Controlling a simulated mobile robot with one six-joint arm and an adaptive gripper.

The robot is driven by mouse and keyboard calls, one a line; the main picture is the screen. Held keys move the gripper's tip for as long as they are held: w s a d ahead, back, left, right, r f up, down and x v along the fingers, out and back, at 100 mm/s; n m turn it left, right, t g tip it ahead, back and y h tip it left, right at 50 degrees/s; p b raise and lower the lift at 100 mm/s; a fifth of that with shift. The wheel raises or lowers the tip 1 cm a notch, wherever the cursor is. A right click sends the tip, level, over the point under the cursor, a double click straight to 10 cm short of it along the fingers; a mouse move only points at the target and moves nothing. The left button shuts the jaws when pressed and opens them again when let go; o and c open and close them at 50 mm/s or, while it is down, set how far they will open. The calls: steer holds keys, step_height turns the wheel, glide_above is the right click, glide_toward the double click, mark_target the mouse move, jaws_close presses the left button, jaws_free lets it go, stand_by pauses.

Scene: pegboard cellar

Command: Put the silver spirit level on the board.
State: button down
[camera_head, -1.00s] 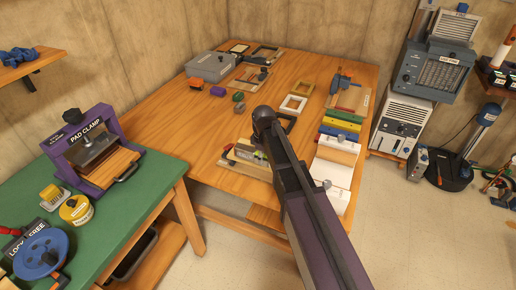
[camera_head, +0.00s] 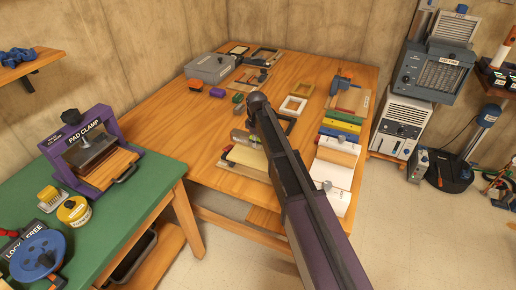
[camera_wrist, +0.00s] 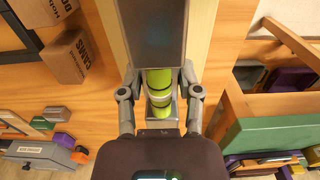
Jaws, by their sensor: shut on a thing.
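The silver spirit level (camera_wrist: 155,36) is a grey bar with lime vials in the wrist view. My gripper (camera_wrist: 160,92) has its fingers on either side of it, around the lime part, and is shut on it. A pale board (camera_wrist: 225,40) shows behind the level; whether the level touches it cannot be told. In the head view, the board (camera_head: 232,166) lies at the table's near edge with a pale yellow top. The arm hides its right part. My gripper is mostly hidden behind the wrist; a grey piece, probably the level, shows just left of the arm.
On the wooden table (camera_head: 215,130) are a grey case (camera_head: 210,67), several small frames, coloured blocks (camera_head: 340,128) and a white stand (camera_head: 333,172) right of the arm. A green bench (camera_head: 120,215) with a pad clamp (camera_head: 92,150) stands at left. The table's middle-left is clear.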

mark_target(257, 155)
steer(key=shift+f+b, duration=1.75)
steer(key=shift+f, duration=0.05)
steer(key=shift+f+b, duration=0.5)
steer(key=shift+c, duration=1.5)
jaws_free()
steer(key=shift+r, duration=0.1)
steer(key=shift+r, duration=0.1)
step_height(257, 155, up, 13)
steer(key=p, duration=1.3)
